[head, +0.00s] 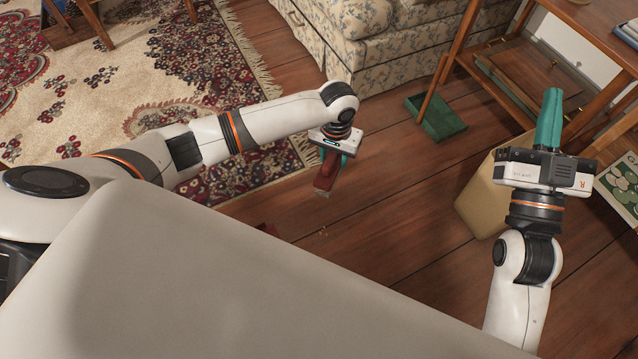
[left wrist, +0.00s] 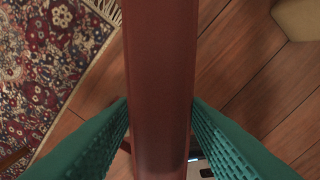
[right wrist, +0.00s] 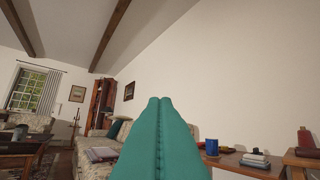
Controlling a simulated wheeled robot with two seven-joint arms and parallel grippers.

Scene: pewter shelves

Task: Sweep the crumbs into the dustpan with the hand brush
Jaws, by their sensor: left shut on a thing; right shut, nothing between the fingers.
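My left gripper (head: 327,165) is shut on the dark red hand brush (head: 325,178), holding it over the wooden floor. In the left wrist view the brush's red handle (left wrist: 160,70) runs between the green finger pads. A few tiny pale specks, likely the crumbs (head: 323,232), lie on the floorboards below the brush. A small red piece (head: 266,229) shows at the edge of my body; it may be part of the dustpan, the rest being hidden. My right gripper (head: 549,105) is shut and empty, raised at the right with its fingers together.
A beige bin (head: 478,195) stands behind the right arm. A floral sofa (head: 360,40) is at the back, a fringed rug (head: 150,70) at left. The middle floorboards are clear.

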